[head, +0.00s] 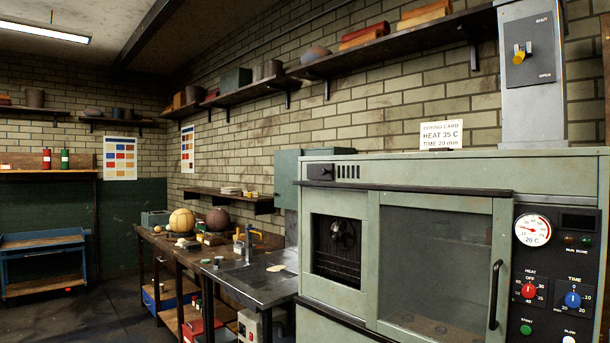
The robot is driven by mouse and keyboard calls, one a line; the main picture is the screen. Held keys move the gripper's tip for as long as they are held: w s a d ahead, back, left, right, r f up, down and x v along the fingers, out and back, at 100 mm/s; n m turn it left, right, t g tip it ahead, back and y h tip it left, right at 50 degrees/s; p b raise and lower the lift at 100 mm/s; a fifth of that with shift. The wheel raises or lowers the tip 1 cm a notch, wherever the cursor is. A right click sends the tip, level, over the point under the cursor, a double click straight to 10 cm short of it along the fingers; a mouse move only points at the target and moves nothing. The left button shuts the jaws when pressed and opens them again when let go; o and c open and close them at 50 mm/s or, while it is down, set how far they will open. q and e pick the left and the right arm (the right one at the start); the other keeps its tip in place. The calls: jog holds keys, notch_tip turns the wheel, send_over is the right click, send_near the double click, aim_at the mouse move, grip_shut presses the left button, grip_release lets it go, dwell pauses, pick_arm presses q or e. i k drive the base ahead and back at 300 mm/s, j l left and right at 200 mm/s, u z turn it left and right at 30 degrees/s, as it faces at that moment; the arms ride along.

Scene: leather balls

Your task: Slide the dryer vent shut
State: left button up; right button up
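The dryer (430,172) is a large pale green cabinet filling the right side of the head view. A grey vent duct (538,115) rises from its top at the right. On the duct is a dark plate (545,55) marked SHUT at the top and OPEN at the bottom. A yellow vent knob (521,54) sits on the plate's left part, between the two words. I cannot tell its exact setting. Neither of my grippers is in view.
A white card (441,134) stands on the dryer top. A glazed door (437,262) with a black handle (495,295) is on the front, beside a dial and knobs. A wall shelf (400,42) runs above. A workbench (215,250) with balls and a sink stands left. Floor at far left is clear.

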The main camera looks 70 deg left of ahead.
aim_at(314, 170)
jog(key=u, duration=2.25)
jog(key=i+j, duration=0.15)
jog(key=i, duration=0.15)
